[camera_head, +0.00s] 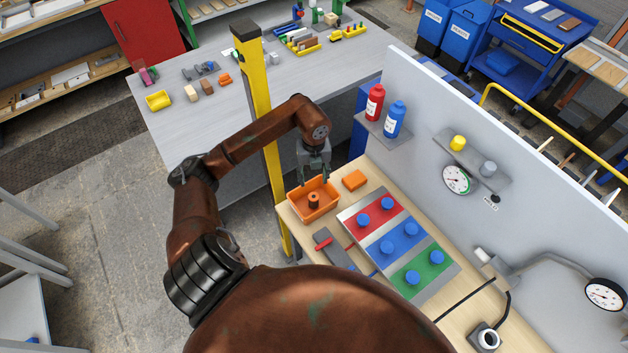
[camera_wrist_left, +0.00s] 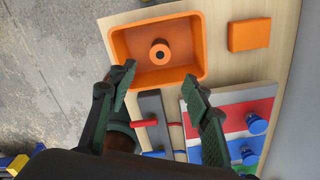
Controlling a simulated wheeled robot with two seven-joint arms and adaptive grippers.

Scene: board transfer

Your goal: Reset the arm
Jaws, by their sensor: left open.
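My left gripper (camera_head: 314,178) hangs at the end of my rusty brown left arm, above the orange bin (camera_head: 331,205) in the head view. Its jaws are open and empty. In the left wrist view, the two dark green fingers (camera_wrist_left: 160,88) stand wide apart, with the bin (camera_wrist_left: 200,62) ahead of them. An orange spool-like piece with a dark centre (camera_wrist_left: 160,53) stands inside the bin; it also shows in the head view (camera_head: 313,200). My right gripper is in neither view.
A board with red, blue and green panels (camera_head: 398,240) and blue knobs lies right of the bin. An orange block (camera_head: 354,180) and a grey tool with red handle (camera_head: 333,248) lie nearby. A yellow post (camera_head: 255,85) stands behind my arm. A white wall panel (camera_head: 420,110) rises to the right.

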